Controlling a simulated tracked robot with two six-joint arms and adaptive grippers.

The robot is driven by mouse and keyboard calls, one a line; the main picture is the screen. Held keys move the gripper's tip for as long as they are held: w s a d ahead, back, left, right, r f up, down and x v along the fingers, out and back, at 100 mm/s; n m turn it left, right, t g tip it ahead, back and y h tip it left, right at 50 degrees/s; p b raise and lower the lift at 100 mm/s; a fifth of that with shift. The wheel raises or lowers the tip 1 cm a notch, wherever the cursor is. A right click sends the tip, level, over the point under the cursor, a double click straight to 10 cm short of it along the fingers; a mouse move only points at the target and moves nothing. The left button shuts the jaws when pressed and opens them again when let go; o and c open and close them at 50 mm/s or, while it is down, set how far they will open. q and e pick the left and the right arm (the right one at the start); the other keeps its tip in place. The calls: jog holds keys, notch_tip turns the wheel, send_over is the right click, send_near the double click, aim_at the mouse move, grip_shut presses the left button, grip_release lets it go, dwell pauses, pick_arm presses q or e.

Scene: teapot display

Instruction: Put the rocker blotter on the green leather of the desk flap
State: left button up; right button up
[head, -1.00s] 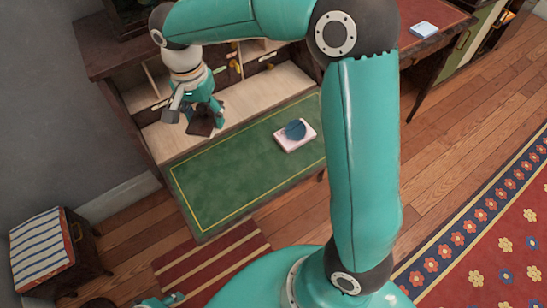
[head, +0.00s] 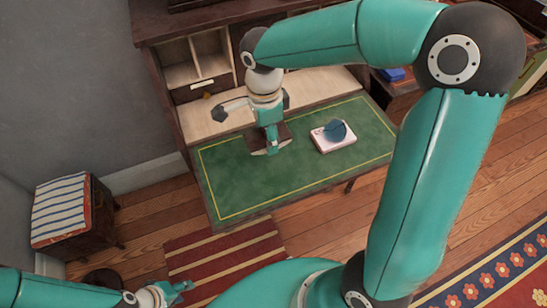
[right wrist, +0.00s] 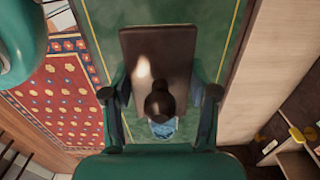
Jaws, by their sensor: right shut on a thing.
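The rocker blotter (right wrist: 156,50) is a dark brown wooden block with a round knob, seen from above in the right wrist view. My right gripper (right wrist: 160,100) is shut on it, one finger on each side. In the head view, the blotter (head: 285,132) is partly hidden by my right gripper (head: 268,142), over the back part of the green leather (head: 240,185) of the desk flap. I cannot tell whether it touches the leather. My left gripper (head: 174,292) is low at the front left, away from the desk, with its fingers apart and empty.
A pale pink box or book (head: 333,143) with a round blue thing (head: 337,130) on it lies on the flap, right of my right gripper. The leather's left and front are clear. A striped-top stool (head: 65,210) stands at the left. Pigeonholes (head: 195,62) rise behind.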

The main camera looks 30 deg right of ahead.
aim_at(268, 161)
jog(key=shift+f+b, duration=0.45)
jog(key=shift+f, duration=3.4)
jog(key=shift+f+b, duration=0.25)
jog(key=shift+b, duration=0.05)
jog(key=o, duration=1.4)
jog(key=shift+r, duration=0.1)
jog(key=shift+r+p, duration=0.2)
jog(key=shift+p, duration=0.15)
notch_tip(268, 161, up, 12)
jog(key=shift+f+p, duration=0.1)
jog(key=shift+p, duration=0.75)
